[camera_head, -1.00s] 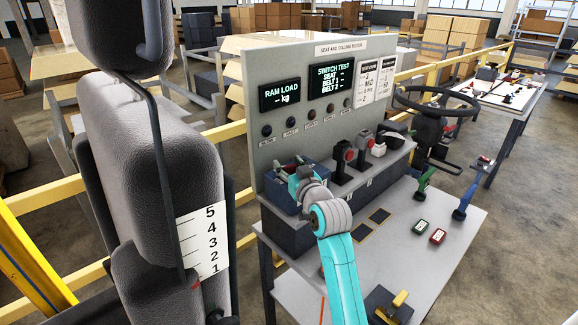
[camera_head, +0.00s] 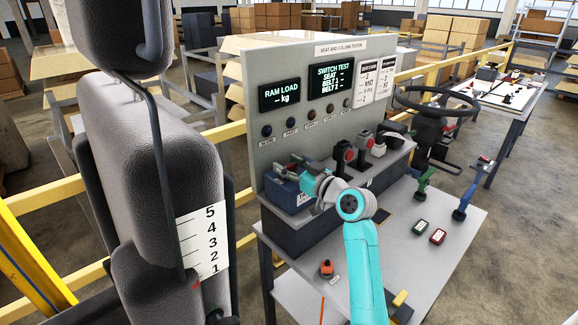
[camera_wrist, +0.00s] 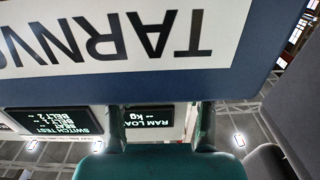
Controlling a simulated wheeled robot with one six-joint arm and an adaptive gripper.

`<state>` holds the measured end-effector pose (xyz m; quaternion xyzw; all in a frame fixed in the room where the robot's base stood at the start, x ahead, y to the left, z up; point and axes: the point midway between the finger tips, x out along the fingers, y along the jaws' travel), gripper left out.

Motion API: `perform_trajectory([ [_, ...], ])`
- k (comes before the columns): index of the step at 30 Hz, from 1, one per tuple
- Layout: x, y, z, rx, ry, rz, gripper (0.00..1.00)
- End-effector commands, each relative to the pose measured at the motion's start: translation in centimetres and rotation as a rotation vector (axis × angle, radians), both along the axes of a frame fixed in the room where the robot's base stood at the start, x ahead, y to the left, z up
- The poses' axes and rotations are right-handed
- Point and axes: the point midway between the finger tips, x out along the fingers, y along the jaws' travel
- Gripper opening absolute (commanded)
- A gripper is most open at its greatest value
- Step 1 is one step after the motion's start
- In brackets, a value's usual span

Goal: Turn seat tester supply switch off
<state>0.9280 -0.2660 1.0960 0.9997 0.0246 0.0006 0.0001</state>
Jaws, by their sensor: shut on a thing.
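A blue box (camera_head: 284,191) with a white label stands at the left end of the dark ledge on the tester bench. In the wrist view its label (camera_wrist: 105,38) fills the top, upside down, reading "TARNV" in part. My teal gripper (camera_head: 303,180) reaches in from the right at the box's top. Its two fingers (camera_wrist: 160,125) show apart at the box edge, shut on a small part there that I take for the supply switch. The box edge and fingers hide most of that part, so its position cannot be read. The tester panel (camera_head: 352,58) has lit displays.
A grey seat (camera_head: 150,165) stands close on the left.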

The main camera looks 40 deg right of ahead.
Motion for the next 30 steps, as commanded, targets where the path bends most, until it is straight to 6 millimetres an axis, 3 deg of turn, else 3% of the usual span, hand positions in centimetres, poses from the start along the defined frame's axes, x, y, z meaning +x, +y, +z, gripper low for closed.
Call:
perform_trajectory([
  [8,0.0,0.0,-0.2,0.001,0.004,0.001,0.19],
  [9,0.0,0.0,-0.2,0.001,0.004,0.0,0.59],
  [12,0.0,0.0,-0.1,0.001,0.003,0.0,0.8],
  [23,-0.2,0.0,-0.1,0.0,0.001,-0.001,0.8],
  [30,-3.4,-0.3,-0.1,0.0,0.002,-0.003,0.8],
])
